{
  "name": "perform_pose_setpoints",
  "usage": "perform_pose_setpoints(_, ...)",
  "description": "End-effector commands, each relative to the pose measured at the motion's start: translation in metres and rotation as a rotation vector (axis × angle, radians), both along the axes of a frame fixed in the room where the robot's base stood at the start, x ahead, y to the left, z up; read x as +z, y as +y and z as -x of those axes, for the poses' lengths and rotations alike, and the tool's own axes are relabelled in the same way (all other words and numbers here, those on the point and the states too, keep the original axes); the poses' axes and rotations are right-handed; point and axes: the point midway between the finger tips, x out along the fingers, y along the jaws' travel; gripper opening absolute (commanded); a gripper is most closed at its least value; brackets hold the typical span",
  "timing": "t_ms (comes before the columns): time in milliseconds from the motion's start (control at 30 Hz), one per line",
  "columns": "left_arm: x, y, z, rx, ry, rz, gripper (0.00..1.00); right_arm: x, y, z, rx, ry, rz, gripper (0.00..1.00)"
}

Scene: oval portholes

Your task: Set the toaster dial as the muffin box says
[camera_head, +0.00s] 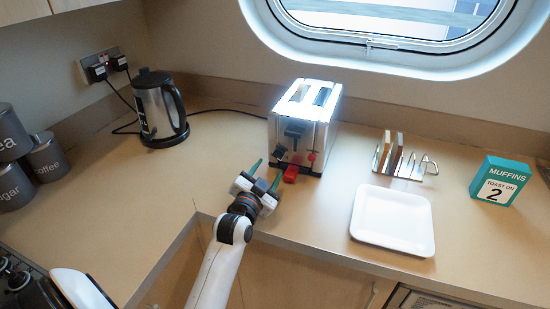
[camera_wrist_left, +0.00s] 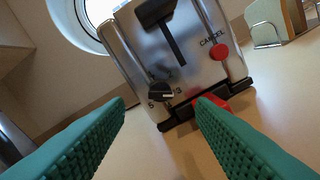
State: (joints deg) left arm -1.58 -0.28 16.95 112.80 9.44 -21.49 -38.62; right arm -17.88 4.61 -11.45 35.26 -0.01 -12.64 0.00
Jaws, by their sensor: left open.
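The silver toaster (camera_head: 298,125) stands at the back middle of the counter. Its black dial (camera_head: 279,153) is low on the left of the front face. In the left wrist view the dial (camera_wrist_left: 160,91) has numbers around it, a 5 and what looks like a 3; its exact setting is unclear. The teal muffin box (camera_head: 500,182) at the right reads "MUFFINS TOAST ON 2". My left gripper (camera_head: 264,174) is open and empty, just in front of the dial and apart from it. In the left wrist view its green fingers (camera_wrist_left: 162,103) lie either side below the dial.
A red tab (camera_head: 291,174) sticks out at the toaster's base, close to my right-hand finger. A red cancel button (camera_wrist_left: 220,52) is above it. A white plate (camera_head: 392,220), a toast rack (camera_head: 405,162) and a kettle (camera_head: 160,108) stand around.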

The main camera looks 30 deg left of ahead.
Motion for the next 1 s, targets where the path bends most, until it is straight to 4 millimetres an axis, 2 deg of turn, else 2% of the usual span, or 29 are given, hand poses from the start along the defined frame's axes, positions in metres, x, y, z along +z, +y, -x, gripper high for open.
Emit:
perform_pose_setpoints(100,0.002,0.006,-0.024,0.0,-0.002,0.0,0.5,0.003,-0.001,-0.001,0.0,-0.001,0.001,0.36)
perform_pose_setpoints(300,0.001,0.012,-0.05,0.0,0.0,0.001,0.5,0.006,0.0,-0.013,0.0,-0.018,0.0,0.36)
perform_pose_setpoints(467,0.001,0.015,-0.059,0.0,-0.001,0.0,0.5,0.006,0.0,-0.015,0.0,-0.021,-0.001,0.36)
perform_pose_setpoints(733,0.0,0.015,-0.059,-0.001,-0.001,0.0,0.5,0.006,0.0,-0.015,0.0,-0.021,-0.001,0.36)
perform_pose_setpoints(1000,0.0,0.015,-0.059,0.0,0.0,0.0,0.06,0.006,0.0,-0.013,0.0,-0.019,-0.001,0.36)
